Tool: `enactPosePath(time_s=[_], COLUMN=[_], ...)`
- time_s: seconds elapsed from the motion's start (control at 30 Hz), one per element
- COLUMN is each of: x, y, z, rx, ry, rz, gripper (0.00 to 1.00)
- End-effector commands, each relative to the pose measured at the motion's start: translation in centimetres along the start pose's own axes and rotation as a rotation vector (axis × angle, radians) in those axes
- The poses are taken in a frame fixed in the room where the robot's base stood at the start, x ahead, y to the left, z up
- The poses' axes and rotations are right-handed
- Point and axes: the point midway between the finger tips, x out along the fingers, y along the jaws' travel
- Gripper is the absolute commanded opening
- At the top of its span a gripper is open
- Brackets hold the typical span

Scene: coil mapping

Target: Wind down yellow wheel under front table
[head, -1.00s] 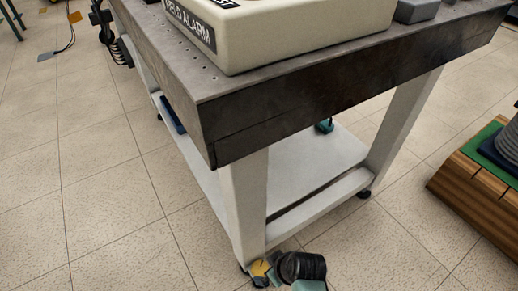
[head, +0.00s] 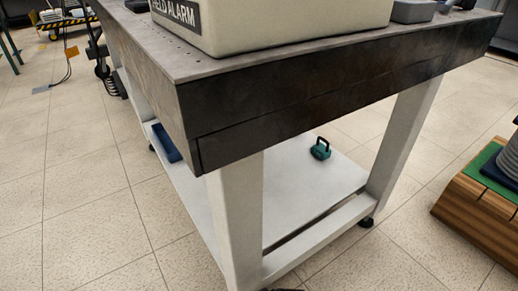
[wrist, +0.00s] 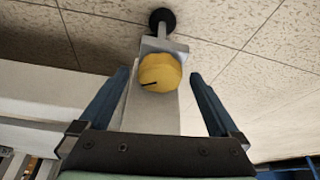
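The yellow wheel (wrist: 160,72) shows in the wrist view, a rounded knob with a dark mark, at the lower end of a white table leg (wrist: 150,112). A black round foot (wrist: 162,20) is beyond it. My gripper (wrist: 158,82) is open, one blue finger on each side of the leg. The wheel appears between the fingertips; I see no contact. In the head view the front table (head: 330,85) has a dark top and white legs. The wheel is out of the head view.
A cream box marked "FIELD ALARM" (head: 275,22) stands on the table. A teal object (head: 320,149) and a blue item (head: 167,142) lie on the lower shelf (head: 300,190). A wooden block with a green top (head: 480,205) stands at the right.

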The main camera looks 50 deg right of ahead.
Motion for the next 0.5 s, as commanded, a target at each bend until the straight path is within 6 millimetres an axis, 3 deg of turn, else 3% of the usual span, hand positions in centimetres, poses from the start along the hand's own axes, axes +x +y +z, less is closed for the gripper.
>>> enactPosePath(time_s=[0.07, 0.43, 0.5], x=[-0.01, -0.01, -0.01], y=[0.00, 0.00, 0.00], z=[0.00, 0.01, 0.02], rx=[0.000, 0.000, 0.000], ry=[0.000, 0.000, 0.000], rz=[0.000, 0.000, 0.000], gripper=[0.84, 0.17, 0.13])
